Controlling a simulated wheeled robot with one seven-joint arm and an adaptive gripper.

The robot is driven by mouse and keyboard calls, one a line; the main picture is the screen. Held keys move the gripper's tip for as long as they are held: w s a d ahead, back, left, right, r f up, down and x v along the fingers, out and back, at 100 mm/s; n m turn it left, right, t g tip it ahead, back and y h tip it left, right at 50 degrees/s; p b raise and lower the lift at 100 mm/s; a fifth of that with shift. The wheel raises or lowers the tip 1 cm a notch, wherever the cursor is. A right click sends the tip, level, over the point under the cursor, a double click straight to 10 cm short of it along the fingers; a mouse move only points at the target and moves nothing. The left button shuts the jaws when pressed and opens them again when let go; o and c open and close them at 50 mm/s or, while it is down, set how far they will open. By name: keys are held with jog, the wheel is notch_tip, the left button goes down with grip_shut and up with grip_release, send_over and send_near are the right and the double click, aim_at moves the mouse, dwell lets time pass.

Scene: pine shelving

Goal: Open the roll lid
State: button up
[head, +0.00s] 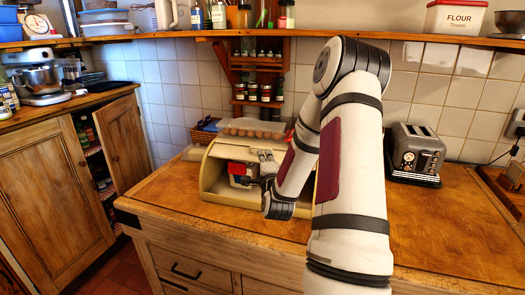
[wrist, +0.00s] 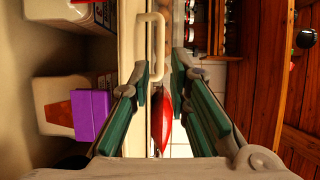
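The cream bread bin (head: 207,180) stands on the wooden worktop, its front partly open below the roll lid (head: 232,150). Red and white items (head: 237,170) show inside. My gripper (head: 268,158) is at the front of the bin, at the lid's lower edge, partly hidden by my arm. In the wrist view, turned on its side, the cream lid handle (wrist: 160,45) lies between the two teal fingertips of my gripper (wrist: 160,70). The fingers are apart; I cannot tell whether either touches the handle. Boxes, one with a purple part (wrist: 91,113), show inside at left.
A toaster (head: 415,153) stands to the right, beyond my arm. A basket (head: 203,131) is behind the bin. The worktop (head: 165,190) is clear left of the bin.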

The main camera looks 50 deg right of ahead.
aim_at(262, 149)
jog(key=x, duration=0.7)
grip_shut()
